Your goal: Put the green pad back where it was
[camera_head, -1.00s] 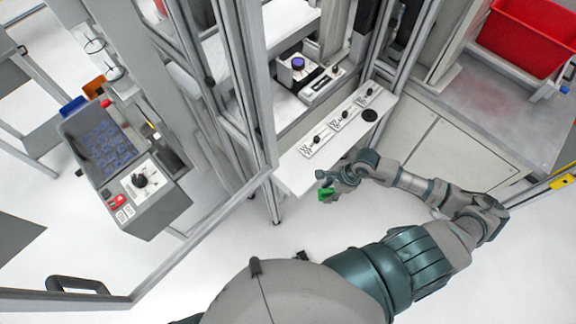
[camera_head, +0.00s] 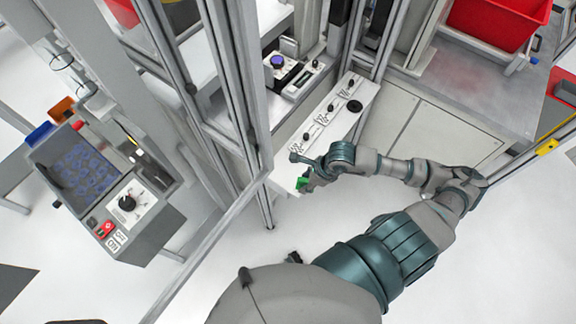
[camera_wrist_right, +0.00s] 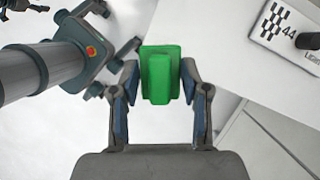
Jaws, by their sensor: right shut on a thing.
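The green pad (camera_head: 302,183) is held in my right gripper (camera_head: 306,176), near the front end of the white shelf (camera_head: 290,168). In the right wrist view the green pad (camera_wrist_right: 160,75) sits between the two fingers of my right gripper (camera_wrist_right: 160,88), which is shut on it. The pad has a wide plate with a narrower raised block. In that view it overlaps the edge of the white shelf (camera_wrist_right: 205,50); whether it touches the shelf I cannot tell.
Several black knobs with checkered labels (camera_head: 327,112) line the shelf, and a black disc (camera_head: 354,106) lies there. A grey frame post (camera_head: 240,90) stands left of the shelf. A control box (camera_head: 127,205) stands at the left. A red bin (camera_head: 497,22) is at the upper right.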

